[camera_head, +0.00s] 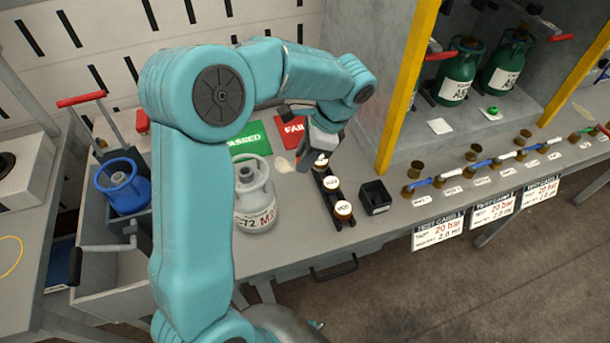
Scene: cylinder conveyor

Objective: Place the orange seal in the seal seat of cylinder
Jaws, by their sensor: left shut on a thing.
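The white-grey cylinder (256,215), with red and black lettering on its side, stands upright on the bench under my left arm. Its collar and top face up; I cannot make out the seal seat. My left gripper (304,163) is behind and to the right of the cylinder, low over the bench beside the far end of a black rack. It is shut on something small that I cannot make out. I cannot pick out the orange seal in this view. My right gripper is not in view.
The black rack (336,196) holds white-topped brass pieces. A small black box (375,197) stands to its right. Green (250,139) and red (291,132) plates lie behind. A blue cylinder (124,186) stands left; green cylinders (459,72) stand in the back-right bay.

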